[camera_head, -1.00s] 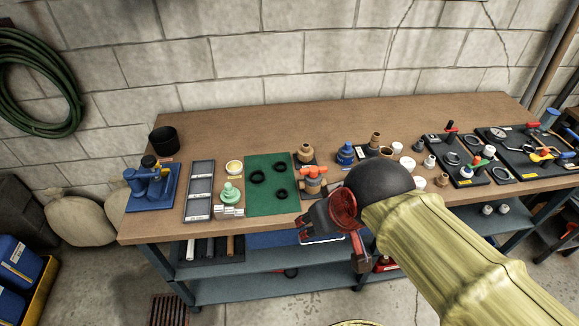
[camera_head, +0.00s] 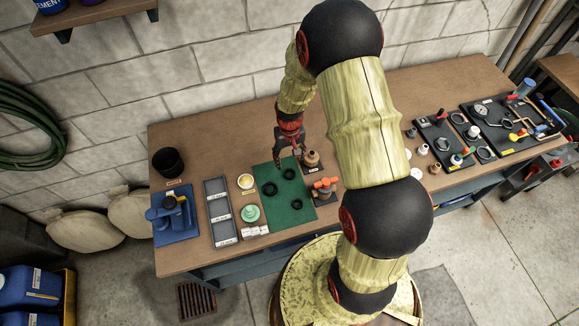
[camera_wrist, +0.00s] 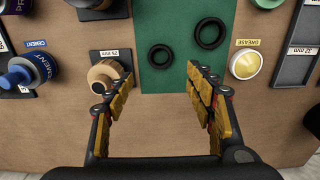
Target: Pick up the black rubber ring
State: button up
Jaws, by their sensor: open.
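Three black rubber rings lie flat on a green mat (camera_head: 279,217) on the workbench: a back ring (camera_head: 284,176), a left ring (camera_head: 264,189) and a front ring (camera_head: 292,207). In the wrist view, a smaller ring (camera_wrist: 150,57) and a larger ring (camera_wrist: 198,33) show on the mat, beyond the fingertips; the third is out of view. My gripper (camera_head: 289,161) points down above the mat's back end, behind the rings. Its fingers are spread with nothing between them, as the wrist view also shows (camera_wrist: 147,80).
A brass fitting (camera_head: 312,159) stands right of the mat, close to my gripper, with an orange-handled valve (camera_head: 325,186) in front. A grease tin (camera_head: 246,181) and a compartment tray (camera_head: 221,213) lie left. Bare wood lies behind the mat.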

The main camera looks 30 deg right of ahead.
aim_at(290, 175)
jog(key=f, duration=0.2)
jog(key=shift+s+d+f, duration=0.1)
jog(key=shift+s+f, duration=0.1)
jog(key=shift+f, duration=3.2)
jog(key=shift+a, duration=0.2)
jog(key=shift+c, duration=1)
jog(key=c, duration=0.7)
jog(key=shift+r, duration=0.1)
